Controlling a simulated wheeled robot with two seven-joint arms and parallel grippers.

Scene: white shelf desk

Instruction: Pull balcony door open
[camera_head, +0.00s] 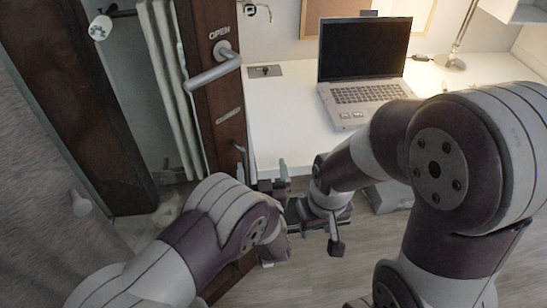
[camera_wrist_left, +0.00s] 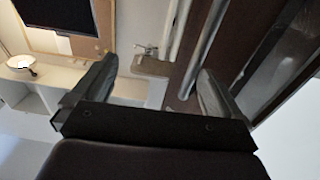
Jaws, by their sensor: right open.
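The balcony door (camera_head: 214,115) is a dark brown leaf with an OPEN label and a silver lever handle (camera_head: 212,68), seen in the head view left of the desk. A gap shows between the leaf and the brown frame at its left. My left gripper (camera_head: 262,170) is low beside the door's right edge, below the lever handle and apart from it. In the left wrist view its two fingers (camera_wrist_left: 158,85) are spread, with nothing held between them. My right gripper (camera_head: 322,225) is open and empty, just right of the left one; its fingers are partly hidden.
A white desk (camera_head: 290,125) with an open laptop (camera_head: 362,70) and a lamp (camera_head: 455,45) stands behind my right arm. A grey wall panel with a knob (camera_head: 81,203) is at the left. Clear floor shows at the bottom.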

